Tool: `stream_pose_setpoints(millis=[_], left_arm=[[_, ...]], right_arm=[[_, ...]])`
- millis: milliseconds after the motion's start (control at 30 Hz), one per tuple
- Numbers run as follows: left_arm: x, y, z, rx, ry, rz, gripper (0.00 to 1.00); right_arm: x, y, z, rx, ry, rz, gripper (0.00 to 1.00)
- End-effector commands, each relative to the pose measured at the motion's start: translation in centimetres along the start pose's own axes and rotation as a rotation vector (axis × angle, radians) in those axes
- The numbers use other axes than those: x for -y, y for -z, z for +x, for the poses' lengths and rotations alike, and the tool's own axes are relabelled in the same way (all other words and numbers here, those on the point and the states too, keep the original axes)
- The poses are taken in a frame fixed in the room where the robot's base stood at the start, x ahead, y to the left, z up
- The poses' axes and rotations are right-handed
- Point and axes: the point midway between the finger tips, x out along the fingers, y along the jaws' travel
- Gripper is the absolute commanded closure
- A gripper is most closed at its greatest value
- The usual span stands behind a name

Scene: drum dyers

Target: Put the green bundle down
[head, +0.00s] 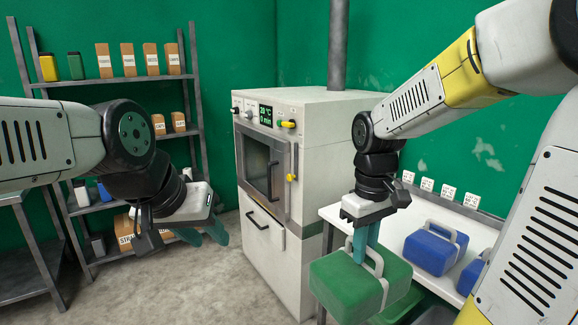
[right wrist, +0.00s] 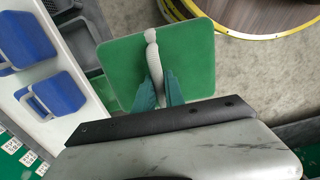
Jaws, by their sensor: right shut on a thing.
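The green bundle (head: 335,290) is a boxy green block with a pale handle (right wrist: 152,50). My right gripper (head: 364,245) is shut on the handle, and the bundle hangs below it. In the right wrist view the teal fingers (right wrist: 160,95) close on the handle and the green face (right wrist: 190,55) lies beyond them. In the head view the bundle overlaps the near left part of the white table (head: 400,215); its height over what lies below is hard to tell. My left gripper (head: 203,235) is empty, its teal fingers apart, in front of the shelf.
Two blue bundles (head: 430,250) (head: 474,272) stand on the white table. A white oven cabinet (head: 315,150) stands left of it. A shelf (head: 115,80) with boxes is at the left. A yellow-rimmed round drum (right wrist: 265,15) and grey crates (right wrist: 82,40) show in the wrist view.

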Motion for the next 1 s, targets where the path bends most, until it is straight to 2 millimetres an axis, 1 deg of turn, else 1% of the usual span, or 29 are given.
stream_pose_setpoints(millis=[267,433,567,667,767,900,1000], left_arm=[[0.0,0.0,0.0,0.001,0.0,0.0,0.64],[0.0,0.0,0.0,0.0,0.0,0.0,0.64],[0.0,0.0,0.0,0.0,0.0,0.0,0.64],[0.0,0.0,0.0,0.0,0.0,0.0,0.64],[0.0,0.0,0.0,0.0,0.0,0.0,0.64],[0.0,0.0,0.0,0.0,0.0,0.0,0.64],[0.0,0.0,0.0,0.0,0.0,0.0,0.64]], right_arm=[[-0.8,1.6,1.6,0.001,0.003,0.054,1.0],[-1.5,3.0,3.2,0.0,0.005,0.105,1.0],[-2.2,4.3,4.9,0.001,0.007,0.156,1.0],[-2.8,5.5,6.7,0.002,0.008,0.206,1.0],[-3.6,6.9,9.2,0.005,0.009,0.271,1.0],[-4.8,8.8,13.5,0.006,0.007,0.375,1.0],[-5.5,9.8,16.0,0.004,0.004,0.437,1.0]])
